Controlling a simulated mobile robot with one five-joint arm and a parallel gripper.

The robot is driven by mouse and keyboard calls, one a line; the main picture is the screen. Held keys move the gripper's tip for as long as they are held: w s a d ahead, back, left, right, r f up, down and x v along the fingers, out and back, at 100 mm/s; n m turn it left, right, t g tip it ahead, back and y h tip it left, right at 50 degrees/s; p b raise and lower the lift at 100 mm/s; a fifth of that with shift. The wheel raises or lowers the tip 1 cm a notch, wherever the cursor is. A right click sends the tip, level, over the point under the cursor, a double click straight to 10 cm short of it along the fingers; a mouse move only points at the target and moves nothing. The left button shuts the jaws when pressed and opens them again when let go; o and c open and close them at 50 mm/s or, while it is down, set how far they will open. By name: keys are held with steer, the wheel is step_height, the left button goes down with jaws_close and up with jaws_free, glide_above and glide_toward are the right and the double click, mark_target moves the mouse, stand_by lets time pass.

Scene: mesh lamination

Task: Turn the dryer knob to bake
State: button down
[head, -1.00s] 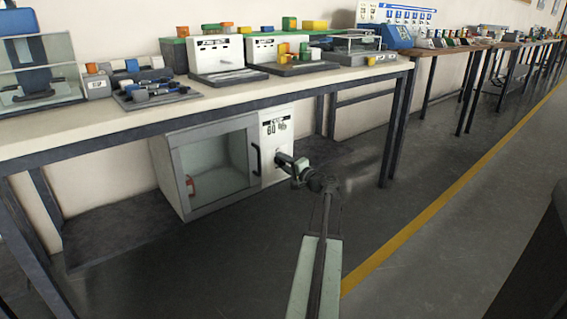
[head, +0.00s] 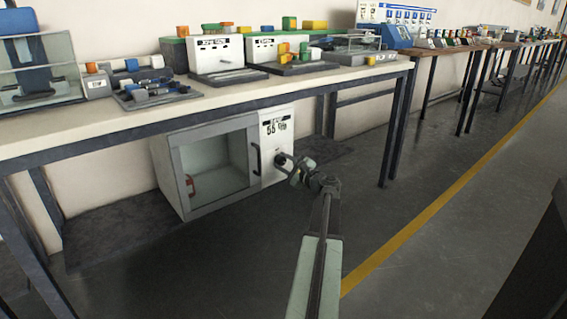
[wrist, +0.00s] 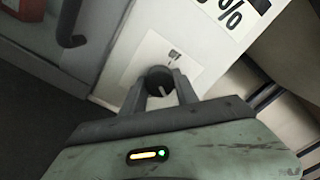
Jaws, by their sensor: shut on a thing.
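The dryer (head: 215,165) is a white cabinet with a glass door, standing under the bench. Its white control panel (head: 276,130) on the right has a small display reading about 55 and a percent mark. The dark round dryer knob (wrist: 160,78) sits low on the panel, with a pale pointer line on its face. In the wrist view my gripper (wrist: 160,92) has its two fingers on either side of the knob and is shut on it. In the head view my gripper (head: 285,161) is at the panel and hides most of the knob.
The bench (head: 110,137) runs above the dryer, with a dark leg (head: 396,130) to the right of my arm. The dryer's dark door handle (head: 255,158) is just left of the panel. The floor right of my arm is clear, with a yellow line (head: 440,215).

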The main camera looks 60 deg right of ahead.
steer(key=m, duration=0.5)
steer(key=shift+s+m, duration=0.1)
steer(key=shift+m, duration=0.2)
steer(key=m, duration=0.5)
steer(key=shift+m, duration=0.3)
steer(key=c, duration=0.9)
jaws_free()
steer(key=shift+c, duration=0.2)
steer(key=v, duration=0.7)
steer(key=shift+s+a, duration=0.15)
steer(key=shift+s, duration=0.15)
